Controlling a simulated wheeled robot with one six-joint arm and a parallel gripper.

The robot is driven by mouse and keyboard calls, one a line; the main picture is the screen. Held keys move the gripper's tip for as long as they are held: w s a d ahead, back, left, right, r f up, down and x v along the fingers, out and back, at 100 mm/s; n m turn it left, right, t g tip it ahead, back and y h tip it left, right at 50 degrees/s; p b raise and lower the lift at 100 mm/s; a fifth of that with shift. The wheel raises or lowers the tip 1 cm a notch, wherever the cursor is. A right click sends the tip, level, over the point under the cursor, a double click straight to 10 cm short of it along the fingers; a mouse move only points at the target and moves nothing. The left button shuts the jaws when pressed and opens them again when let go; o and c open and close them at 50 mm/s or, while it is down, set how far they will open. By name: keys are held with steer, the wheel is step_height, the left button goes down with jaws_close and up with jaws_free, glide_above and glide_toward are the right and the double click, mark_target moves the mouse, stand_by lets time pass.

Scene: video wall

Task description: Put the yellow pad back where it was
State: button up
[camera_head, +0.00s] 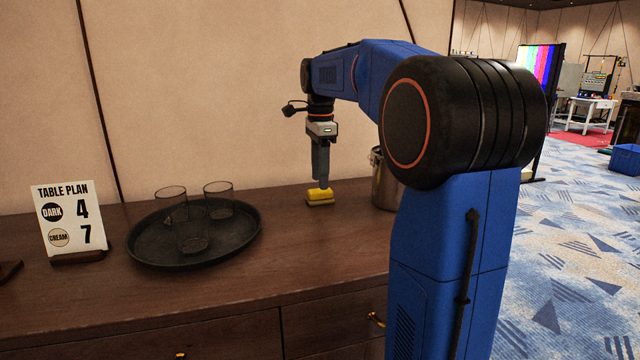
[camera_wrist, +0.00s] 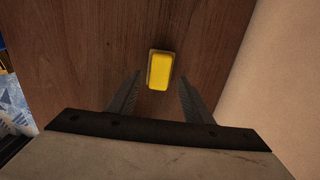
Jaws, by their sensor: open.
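The yellow pad (camera_head: 319,194) lies on the dark wooden sideboard top, close to the back wall. It seems to rest on a thin tan base (camera_head: 320,203). In the wrist view the yellow pad (camera_wrist: 160,71) sits just beyond my fingertips, roughly centred between them, with a tan rim showing around it. My gripper (camera_head: 320,180) points down just over the pad. In the wrist view my gripper (camera_wrist: 158,88) has its two fingers spread apart with nothing between them. From the head view I cannot tell whether a finger touches the pad.
A black round tray (camera_head: 150,258) with 3 clear glasses (camera_head: 190,230) stands left of the pad. A metal pot (camera_head: 384,185) stands right of it, partly hidden by my arm. A table plan sign (camera_head: 70,222) stands far left. The wall (camera_head: 230,90) rises close behind.

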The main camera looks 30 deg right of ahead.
step_height(320, 180, up, 9)
stand_by(0.3)
stand_by(0.5)
